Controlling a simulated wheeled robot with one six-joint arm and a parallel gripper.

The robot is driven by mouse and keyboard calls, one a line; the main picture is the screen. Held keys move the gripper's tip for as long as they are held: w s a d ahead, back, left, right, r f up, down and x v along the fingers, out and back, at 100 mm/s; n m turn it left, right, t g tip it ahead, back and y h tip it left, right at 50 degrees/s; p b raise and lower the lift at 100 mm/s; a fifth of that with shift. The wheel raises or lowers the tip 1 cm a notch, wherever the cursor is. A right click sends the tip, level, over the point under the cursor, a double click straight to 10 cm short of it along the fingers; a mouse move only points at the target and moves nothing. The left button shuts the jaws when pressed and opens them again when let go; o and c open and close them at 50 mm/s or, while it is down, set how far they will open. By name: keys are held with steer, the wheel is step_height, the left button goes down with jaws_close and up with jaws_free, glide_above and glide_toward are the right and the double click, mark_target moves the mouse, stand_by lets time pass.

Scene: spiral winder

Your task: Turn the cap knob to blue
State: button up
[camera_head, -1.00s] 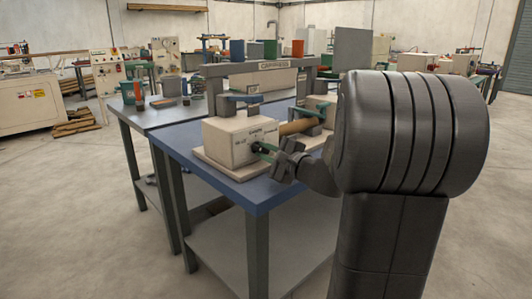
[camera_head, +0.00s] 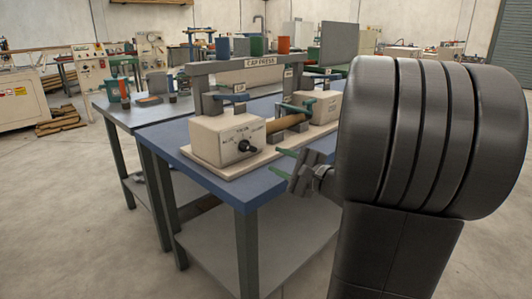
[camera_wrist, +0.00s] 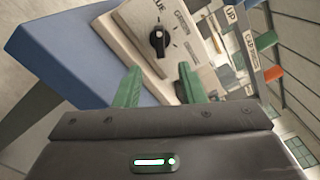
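The black cap knob (camera_head: 243,145) sits on the front face of the cream box (camera_head: 213,137) on the blue-topped bench. The wrist view shows the knob (camera_wrist: 158,41) beside the words ending in "UE" and "GREEN". A light mark on its upper end appears to face the "UE" word, though its exact setting is hard to tell. My gripper (camera_head: 281,166) is open and empty, with green fingers apart, to the right of the knob and clear of it. In the wrist view my gripper (camera_wrist: 158,77) has its fingers on either side below the knob.
The blue bench (camera_head: 258,187) has a free front edge strip. A grey frame marked "CAP PRESS" (camera_head: 255,64) stands over the box, with a wooden roller (camera_head: 285,125) beside it. A second grey table (camera_head: 128,115) stands to the left.

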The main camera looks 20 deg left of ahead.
mark_target(252, 149)
steer(key=shift+v, duration=1.8)
steer(key=b+x, duration=0.1)
steer(key=x, duration=1.3)
steer(key=shift+b, duration=0.4)
steer(key=shift+s+d, duration=0.1)
